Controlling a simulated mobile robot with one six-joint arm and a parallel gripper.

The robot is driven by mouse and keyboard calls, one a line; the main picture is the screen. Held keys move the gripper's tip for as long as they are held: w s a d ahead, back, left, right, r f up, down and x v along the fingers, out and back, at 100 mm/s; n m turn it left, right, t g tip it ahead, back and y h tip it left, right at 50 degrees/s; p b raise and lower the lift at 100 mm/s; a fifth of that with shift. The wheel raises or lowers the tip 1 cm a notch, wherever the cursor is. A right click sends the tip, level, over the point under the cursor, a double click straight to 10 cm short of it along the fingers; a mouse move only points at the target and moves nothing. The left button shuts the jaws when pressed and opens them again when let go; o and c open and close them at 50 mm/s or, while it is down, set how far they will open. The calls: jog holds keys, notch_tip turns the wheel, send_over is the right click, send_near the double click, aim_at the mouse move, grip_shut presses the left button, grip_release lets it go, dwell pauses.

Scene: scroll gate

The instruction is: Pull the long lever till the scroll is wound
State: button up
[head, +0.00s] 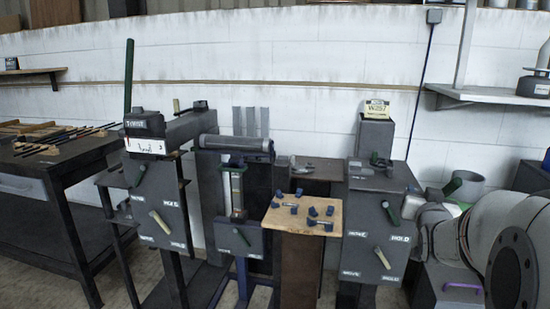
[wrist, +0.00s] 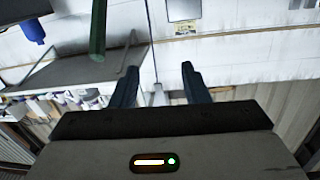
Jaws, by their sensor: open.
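A long green lever (head: 129,76) stands nearly upright at the left station in the head view, beside a grey box (head: 145,124) that seems to read "TWIST". A grey horizontal roller (head: 237,144), perhaps the scroll, sits on the middle station; I cannot tell how far it is wound. In the wrist view my gripper (wrist: 159,78) is open, with nothing seen between its two dark fingers. A green bar (wrist: 98,32) hangs into that view left of the fingers, apart from them; I cannot tell which lever it is. My gripper is outside the head view.
A wooden-topped stand (head: 302,218) holds several blue pieces. Right of it stands a grey cabinet (head: 377,232) with small handles and a yellow sign (head: 376,109) above. A dark workbench (head: 50,170) with rods is at far left. A shelf (head: 485,95) juts from the wall at right.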

jog(key=s+a+r+n+g+y+p, duration=0.2)
jog(key=s+a+g+p, duration=0.5)
jog(key=s, duration=0.6)
jog(key=s+a+r+n+g+y+p, duration=0.2)
jog(key=s+a+g+p, duration=0.5)
jog(key=s+a+p, duration=0.4)
jog(key=s+a+r+y, duration=0.1)
jog(key=s+a+y, duration=0.1)
jog(key=a, duration=0.1)
jog(key=shift+s+a+n, duration=0.15)
jog(key=shift+s+n, duration=0.05)
jog(key=shift+n, duration=0.2)
jog(key=shift+c, duration=0.6)
